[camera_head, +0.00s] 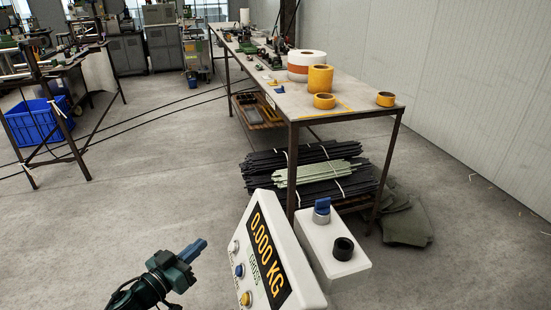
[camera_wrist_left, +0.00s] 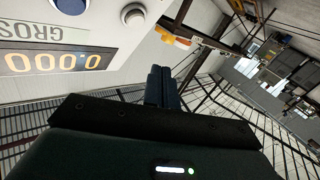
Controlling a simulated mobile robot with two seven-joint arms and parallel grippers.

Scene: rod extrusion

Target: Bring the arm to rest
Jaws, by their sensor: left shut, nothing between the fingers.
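My left gripper (camera_head: 197,248) reaches in from the bottom in the head view, with its blue fingers pointing up and right. It is shut and empty, and sits in free air to the left of the scale display (camera_head: 262,250), apart from it. In the left wrist view the closed dark fingers (camera_wrist_left: 161,86) show in the middle, with the display panel (camera_wrist_left: 60,62) upside down at upper left. The display reads 0.000 KG and has several round buttons. My right gripper is not in view.
Beyond is a long table (camera_head: 360,112) with tape rolls, and bundles of rods (camera_head: 262,170) below. A blue crate (camera_head: 38,122) stands at left. The floor between is clear.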

